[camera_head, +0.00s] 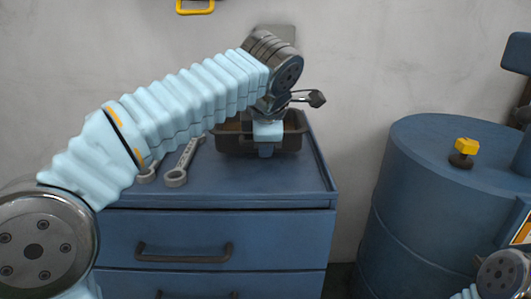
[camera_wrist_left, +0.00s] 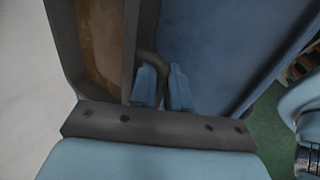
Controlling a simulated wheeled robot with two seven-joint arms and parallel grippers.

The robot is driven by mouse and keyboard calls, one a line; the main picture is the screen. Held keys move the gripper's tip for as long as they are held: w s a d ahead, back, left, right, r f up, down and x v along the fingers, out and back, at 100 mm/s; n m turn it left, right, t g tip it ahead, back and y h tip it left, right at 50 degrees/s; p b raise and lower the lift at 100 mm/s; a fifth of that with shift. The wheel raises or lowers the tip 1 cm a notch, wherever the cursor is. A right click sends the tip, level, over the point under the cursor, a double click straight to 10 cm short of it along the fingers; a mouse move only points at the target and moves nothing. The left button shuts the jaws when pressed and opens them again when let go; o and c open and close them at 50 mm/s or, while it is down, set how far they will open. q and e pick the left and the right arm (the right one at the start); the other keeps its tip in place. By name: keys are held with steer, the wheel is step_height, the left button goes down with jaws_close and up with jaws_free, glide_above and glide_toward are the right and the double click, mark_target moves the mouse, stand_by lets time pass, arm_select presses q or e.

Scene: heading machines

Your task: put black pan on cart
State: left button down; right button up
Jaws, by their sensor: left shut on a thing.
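The black pan (camera_head: 231,143), a dark rectangular pan with a brownish inside, is at the back right of the blue cart's top (camera_head: 245,185). I cannot tell whether it rests on the top or hangs just above it. My left gripper (camera_head: 267,136) reaches down in front of it and is shut on its handle. In the left wrist view, the pan (camera_wrist_left: 104,45) fills the left side, and its curved handle (camera_wrist_left: 155,62) lies between the pale blue fingers of my left gripper (camera_wrist_left: 163,84). My right gripper's fingers are not in view.
Two grey wrenches (camera_head: 182,164) lie on the cart top left of the pan. A blue drum (camera_head: 425,190) with a yellow-capped fitting (camera_head: 465,148) stands at the right. A wall is close behind. The front right of the cart top is clear.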

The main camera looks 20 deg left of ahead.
arm_select(q)
step_height(320, 180, down, 2)
steer(key=shift+s+f, duration=0.1)
steer(key=shift+f, duration=0.05)
steer(key=c, duration=1.1)
jaws_free()
steer(key=p+v, duration=0.1)
steer(key=v, duration=1.1)
